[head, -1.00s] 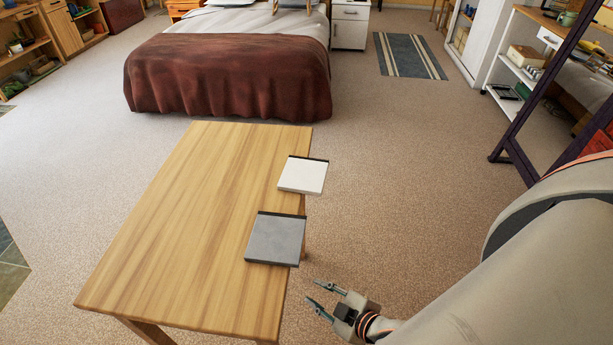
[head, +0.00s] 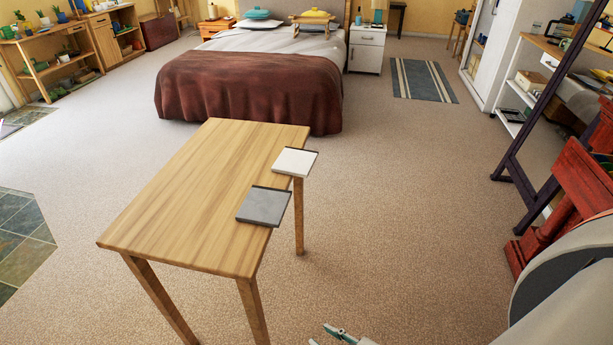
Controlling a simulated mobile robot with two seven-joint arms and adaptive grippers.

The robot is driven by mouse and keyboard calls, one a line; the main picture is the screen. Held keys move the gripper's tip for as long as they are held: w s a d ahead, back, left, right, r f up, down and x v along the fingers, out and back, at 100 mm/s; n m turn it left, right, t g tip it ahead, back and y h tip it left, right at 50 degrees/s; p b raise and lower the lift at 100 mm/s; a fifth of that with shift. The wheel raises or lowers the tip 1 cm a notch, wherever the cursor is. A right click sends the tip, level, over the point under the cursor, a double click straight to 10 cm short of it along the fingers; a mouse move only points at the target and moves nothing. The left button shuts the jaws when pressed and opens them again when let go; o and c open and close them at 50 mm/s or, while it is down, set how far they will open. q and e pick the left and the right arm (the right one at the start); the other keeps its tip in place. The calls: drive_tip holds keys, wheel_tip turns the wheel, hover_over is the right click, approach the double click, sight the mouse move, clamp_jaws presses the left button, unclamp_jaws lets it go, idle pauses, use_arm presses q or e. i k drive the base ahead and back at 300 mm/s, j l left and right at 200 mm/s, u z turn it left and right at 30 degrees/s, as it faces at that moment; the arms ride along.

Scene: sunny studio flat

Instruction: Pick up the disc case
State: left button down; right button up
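Two flat, square, case-like objects lie at the right edge of the wooden table (head: 190,200), both overhanging it slightly. The nearer one is a grey case (head: 263,206) with a dark strip along its far edge. The farther one is a white case (head: 295,162), also with a dark strip. I cannot tell which of them is the disc case. My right gripper (head: 328,336) shows only its fingertips at the bottom edge, below and right of the table and clear of both cases. Its fingers look apart, with nothing seen between them. My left gripper is not in view.
A bed with a brown cover (head: 250,85) stands behind the table. A dark frame (head: 520,170) and a red wooden piece (head: 560,190) stand at the right, near my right arm. Carpet around the table is clear.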

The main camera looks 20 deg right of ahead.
sight(296, 162)
drive_tip(key=k+u, duration=0.25)
drive_tip(key=u, duration=0.15)
drive_tip(key=k+j+u, duration=0.15)
drive_tip(key=k+u, duration=0.25)
drive_tip(key=i+l+u, duration=0.2)
drive_tip(key=l, duration=0.15)
drive_tip(key=l+u, duration=0.15)
drive_tip(key=l, duration=3.15)
drive_tip(key=i, duration=0.05)
